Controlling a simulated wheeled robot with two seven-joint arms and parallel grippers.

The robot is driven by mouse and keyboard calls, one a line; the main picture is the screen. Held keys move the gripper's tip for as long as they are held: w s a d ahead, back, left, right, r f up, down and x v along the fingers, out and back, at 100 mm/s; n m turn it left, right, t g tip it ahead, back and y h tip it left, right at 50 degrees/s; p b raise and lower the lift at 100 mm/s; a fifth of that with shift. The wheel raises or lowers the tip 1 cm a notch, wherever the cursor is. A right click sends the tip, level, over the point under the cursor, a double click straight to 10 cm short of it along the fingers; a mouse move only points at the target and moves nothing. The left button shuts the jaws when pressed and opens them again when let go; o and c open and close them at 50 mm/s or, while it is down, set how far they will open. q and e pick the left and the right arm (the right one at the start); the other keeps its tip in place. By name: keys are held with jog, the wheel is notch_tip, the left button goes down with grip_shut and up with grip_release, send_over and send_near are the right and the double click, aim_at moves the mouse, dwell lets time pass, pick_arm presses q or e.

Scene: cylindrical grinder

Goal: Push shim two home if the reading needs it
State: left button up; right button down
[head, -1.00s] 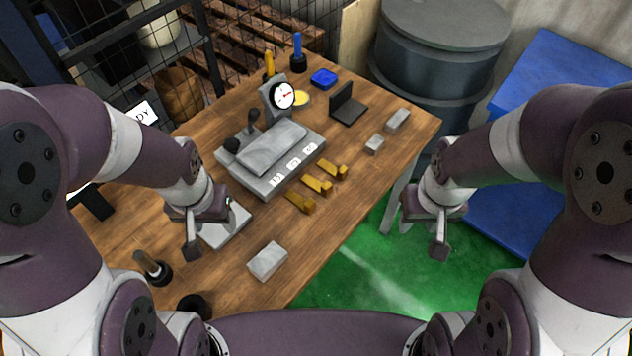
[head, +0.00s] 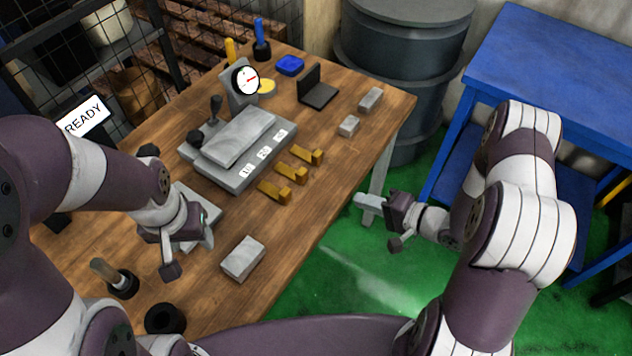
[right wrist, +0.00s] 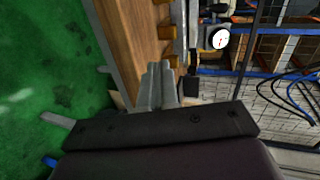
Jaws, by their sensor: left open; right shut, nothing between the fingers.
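Three brass shims lie in a row in front of the grey fixture (head: 232,148), each by a white label. The middle one, by the middle label, looks like shim two (head: 290,174); its label is too small to read surely. All three stick out towards the table's front edge. The dial gauge (head: 245,80) stands behind the fixture, its red needle pointing right; the scale is unreadable. My left gripper (head: 188,250) is open and empty over the near left table. My right gripper (head: 368,203) is shut and empty, beyond the table's right edge; its fingers show in the right wrist view (right wrist: 156,85).
A grey block (head: 243,258) lies near the front edge, and two small blocks (head: 349,126) lie at the right. A black angle piece (head: 318,92) and a blue dish (head: 290,65) stand behind. A READY sign (head: 84,116) is at left. A blue table (head: 550,65) stands right.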

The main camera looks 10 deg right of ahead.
aim_at(305, 174)
jog(key=shift+w+r+m, duration=0.1)
jog(key=shift+m, duration=0.2)
jog(key=x, duration=0.9)
jog(key=r+p+x, duration=0.1)
jog(key=x, duration=0.3)
jog(key=shift+w+a, duration=0.4)
jog(key=shift+a, duration=0.05)
jog(key=w+a+b, duration=0.1)
jog(key=w+a, duration=0.2)
jog(key=shift+w+a, duration=0.1)
jog(key=shift+a, duration=0.3)
jog(key=shift+d+r, duration=0.1)
